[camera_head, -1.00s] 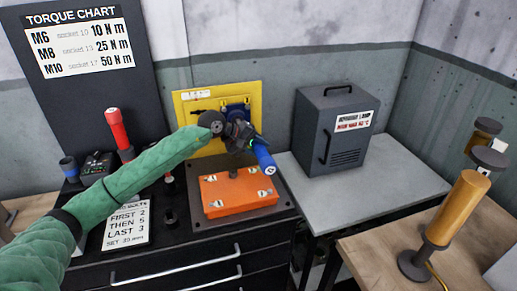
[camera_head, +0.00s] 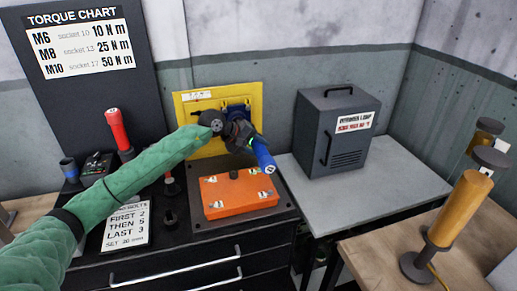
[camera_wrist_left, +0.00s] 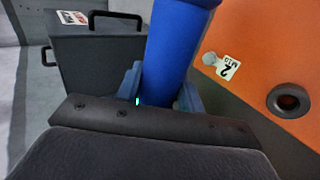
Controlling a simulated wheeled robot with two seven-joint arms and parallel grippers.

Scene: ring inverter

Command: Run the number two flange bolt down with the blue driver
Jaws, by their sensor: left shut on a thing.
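My left gripper (camera_head: 247,138) is shut on the blue driver (camera_head: 263,154), which hangs tilted over the far right of the orange flange box. The driver (camera_wrist_left: 174,50) also shows upright between the fingers in the left wrist view; its lower end is hidden there. The orange box (camera_head: 238,208) sits on a dark plate, with labelled bolts near its corners and a black knob on top. In the left wrist view a bolt (camera_wrist_left: 209,58) with a tag reading 2 M10 is right of the driver, apart from it. My right gripper is not in view.
A red driver (camera_head: 118,130) stands at the left near a blue socket (camera_head: 69,168). A yellow panel (camera_head: 186,113) is behind my gripper. A dark grey cabinet (camera_head: 336,135) stands on the grey table (camera_head: 408,184). An orange cylinder (camera_head: 459,210) stands at the right.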

